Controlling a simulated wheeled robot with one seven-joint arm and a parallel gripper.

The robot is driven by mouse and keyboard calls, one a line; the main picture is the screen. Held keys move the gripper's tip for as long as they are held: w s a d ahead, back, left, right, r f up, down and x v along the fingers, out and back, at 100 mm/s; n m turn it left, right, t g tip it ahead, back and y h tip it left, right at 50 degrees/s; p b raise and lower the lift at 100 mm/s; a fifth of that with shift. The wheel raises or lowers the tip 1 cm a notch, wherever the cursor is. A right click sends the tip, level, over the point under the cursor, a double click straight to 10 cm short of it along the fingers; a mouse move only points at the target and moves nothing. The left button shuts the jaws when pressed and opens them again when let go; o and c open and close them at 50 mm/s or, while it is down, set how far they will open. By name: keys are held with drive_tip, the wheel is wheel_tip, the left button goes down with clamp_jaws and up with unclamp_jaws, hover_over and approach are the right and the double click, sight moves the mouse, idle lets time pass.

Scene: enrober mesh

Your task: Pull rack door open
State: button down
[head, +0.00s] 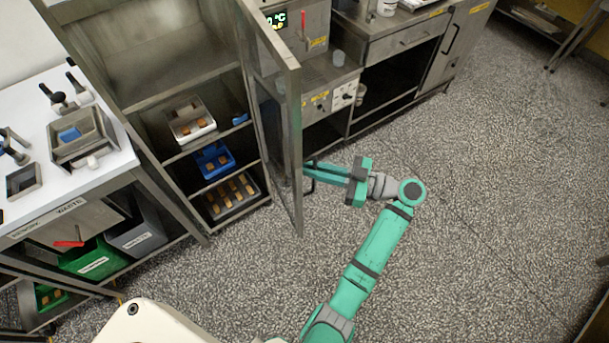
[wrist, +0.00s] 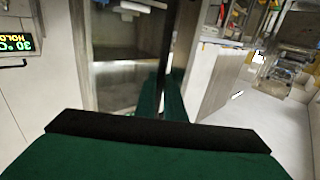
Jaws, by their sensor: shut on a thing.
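The rack door (head: 292,130), a metal frame with a clear panel, stands swung out from the rack (head: 165,150), whose shelves are open to view. My gripper (head: 310,172) is at the outer side of the door, to its right in the head view, with its fingers pointing at it. The gripper is shut on the door's dark handle (head: 309,186), mostly hidden by the fingers. In the wrist view, the green fingers (wrist: 161,100) meet at a dark upright bar (wrist: 166,50), which looks like the handle.
A machine with a lit display (head: 277,20) stands behind the door. A white-topped bench (head: 30,115) is left. Speckled floor (head: 480,200) at right is clear.

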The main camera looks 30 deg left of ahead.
drive_tip(key=shift+w+d+n+g+h, duration=0.15)
drive_tip(key=shift+w+d+n+g, duration=0.2)
drive_tip(key=shift+w, duration=0.5)
drive_tip(key=shift+w+d+n+g+h, duration=0.1)
drive_tip(key=shift+w+d+n+g, duration=0.1)
drive_tip(key=shift+w+d+g, duration=0.45)
drive_tip(key=shift+w+d+n+g+h, duration=0.15)
drive_tip(key=shift+w+n+g, duration=0.1)
drive_tip(key=shift+w, duration=0.75)
drive_tip(key=shift+f, duration=0.1)
drive_tip(key=c, duration=1.8)
unclamp_jaws()
drive_tip(key=shift+a, duration=0.1)
drive_tip(key=shift+c, duration=0.2)
drive_tip(key=v, duration=1.1)
